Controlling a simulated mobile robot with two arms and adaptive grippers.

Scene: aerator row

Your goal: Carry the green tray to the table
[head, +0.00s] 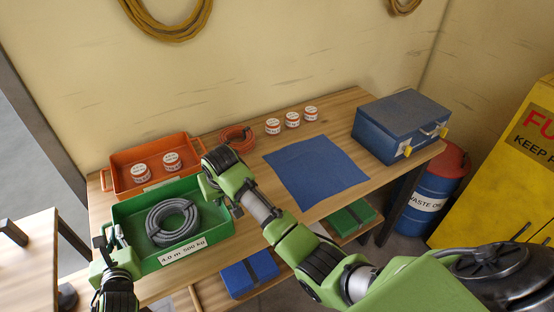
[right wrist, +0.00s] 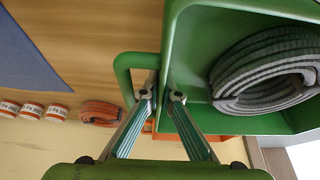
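The green tray (head: 217,230) holds a coiled grey hose (head: 174,222) and has a white label on its front wall. It is at the left front of the wooden bench; I cannot tell whether it touches the bench top. My left gripper (head: 111,239) is at the tray's left end, too small to read its fingers. My right gripper (head: 222,203) is at the right end. In the right wrist view the fingers of my right gripper (right wrist: 165,88) close in on both sides of the tray's end wall (right wrist: 180,40), beside its handle. A wooden table (head: 30,250) stands at far left.
An orange tray (head: 120,162) with two tins sits right behind the green tray. An orange coil (head: 238,138), three tins, a blue mat (head: 315,172) and a blue toolbox (head: 402,122) are on the bench (head: 345,103). A blue drum (head: 432,195) and yellow cabinet (head: 510,160) stand right.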

